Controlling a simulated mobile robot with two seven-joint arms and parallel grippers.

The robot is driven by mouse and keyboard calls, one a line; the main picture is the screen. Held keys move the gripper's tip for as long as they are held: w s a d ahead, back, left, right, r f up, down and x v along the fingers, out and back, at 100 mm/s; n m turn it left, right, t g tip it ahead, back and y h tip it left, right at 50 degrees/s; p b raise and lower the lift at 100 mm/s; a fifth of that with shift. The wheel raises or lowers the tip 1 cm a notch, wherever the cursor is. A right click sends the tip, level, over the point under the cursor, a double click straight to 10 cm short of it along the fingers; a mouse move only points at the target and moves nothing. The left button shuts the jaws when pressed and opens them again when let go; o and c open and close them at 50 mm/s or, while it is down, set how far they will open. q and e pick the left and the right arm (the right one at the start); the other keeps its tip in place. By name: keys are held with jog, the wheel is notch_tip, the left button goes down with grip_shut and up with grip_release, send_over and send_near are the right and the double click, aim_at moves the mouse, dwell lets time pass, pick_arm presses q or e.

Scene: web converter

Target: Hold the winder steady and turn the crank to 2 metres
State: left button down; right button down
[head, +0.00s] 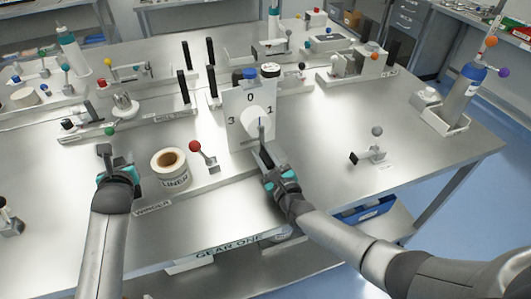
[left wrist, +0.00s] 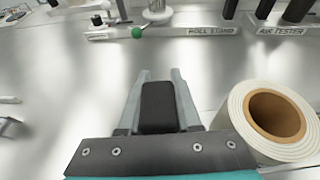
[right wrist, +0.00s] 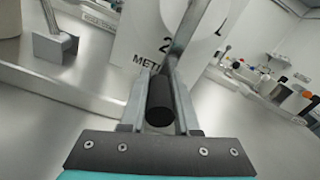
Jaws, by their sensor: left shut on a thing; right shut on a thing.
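The winder's upright white panel (head: 240,108) carries a dial with 0 at the top, 1 at the right and 3 at the left. The 2 and the METRES lettering show low on the panel in the right wrist view (right wrist: 150,45). A pale hub sits on the dial, and the crank arm (head: 261,130) points down from it, toward the 2. My right gripper (head: 267,158) is shut on the black crank handle (right wrist: 160,100), below the hub. My left gripper (head: 106,158) is shut on a black upright grip (left wrist: 158,105) left of the liner roll (head: 183,180).
A red-knobbed lever (head: 196,147) stands between the roll and the panel. A small grey-knobbed fixture (head: 375,150) stands at the right. The bench between is mostly clear.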

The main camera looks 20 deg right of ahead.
pick_arm(q)
jog(key=shift+s+d+f, duration=0.15)
jog(key=shift+s+f, duration=0.15)
jog(key=shift+f, duration=0.4)
pick_arm(e)
jog(key=shift+a+r, duration=0.1)
jog(key=shift+a, duration=0.15)
jog(key=c, duration=0.7)
grip_release()
jog(key=shift+o, duration=0.2)
jog(key=shift+d, duration=0.1)
jog(key=shift+s+d, duration=0.1)
jog(key=shift+s, duration=0.45)
jog(key=s, duration=0.7)
jog(key=s+d, duration=0.1)
jog(key=s, duration=0.3)
pick_arm(q)
jog(key=shift+w+r+p, duration=0.1)
jog(key=shift+r+p, duration=0.2)
jog(key=shift+p, duration=0.3)
pick_arm(e)
jog(key=shift+w+r, duration=0.1)
jog(key=shift+r, duration=0.5)
